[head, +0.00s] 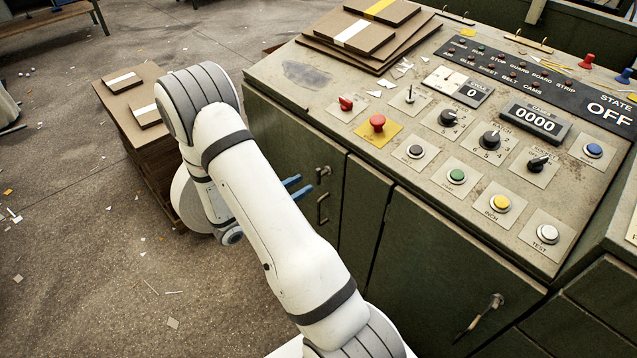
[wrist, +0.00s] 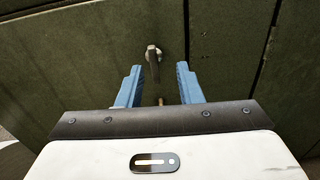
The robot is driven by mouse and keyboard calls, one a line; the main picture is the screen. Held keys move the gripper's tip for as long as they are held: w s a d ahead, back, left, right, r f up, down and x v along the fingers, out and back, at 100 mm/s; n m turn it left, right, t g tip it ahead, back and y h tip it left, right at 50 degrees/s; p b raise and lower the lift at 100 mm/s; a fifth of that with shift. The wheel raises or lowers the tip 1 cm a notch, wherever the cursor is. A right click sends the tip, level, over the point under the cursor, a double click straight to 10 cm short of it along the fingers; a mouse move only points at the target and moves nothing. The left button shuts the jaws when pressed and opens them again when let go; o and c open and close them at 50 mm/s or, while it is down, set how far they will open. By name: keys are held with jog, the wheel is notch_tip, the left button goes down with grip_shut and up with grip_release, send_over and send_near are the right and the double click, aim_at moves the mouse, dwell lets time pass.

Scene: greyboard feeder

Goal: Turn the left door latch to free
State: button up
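The left door latch (head: 323,174) is a small metal lever on the green left cabinet door (head: 290,140). It also shows in the wrist view (wrist: 153,60), where its lever looks roughly upright in the picture. My gripper (head: 297,186) has blue fingers and is open and empty, just left of the latch in the head view. In the wrist view my gripper (wrist: 160,70) has its fingertips on either side of the latch, with gaps; I cannot tell how far short of the door they are. A pull handle (head: 322,208) sits below the latch.
The control panel (head: 330,135) overhangs the doors, with a red mushroom button (head: 377,123) and several knobs. The right door has its own latch (head: 497,299). A stack of boards (head: 130,105) stands left, behind my arm. The floor at the left is mostly open, with scraps.

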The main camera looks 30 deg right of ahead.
aim_at(316, 176)
jog(key=shift+n+t, duration=0.4)
jog(key=shift+t, duration=0.1)
jog(key=d, duration=0.2)
jog(key=w+d+f, duration=0.1)
jog(key=d, duration=0.4)
jog(key=shift+w+d+f+b, duration=0.25)
jog(key=shift+w+d+b, duration=0.05)
jog(key=shift+w+b, duration=0.1)
jog(key=shift+c, duration=0.5)
grip_shut()
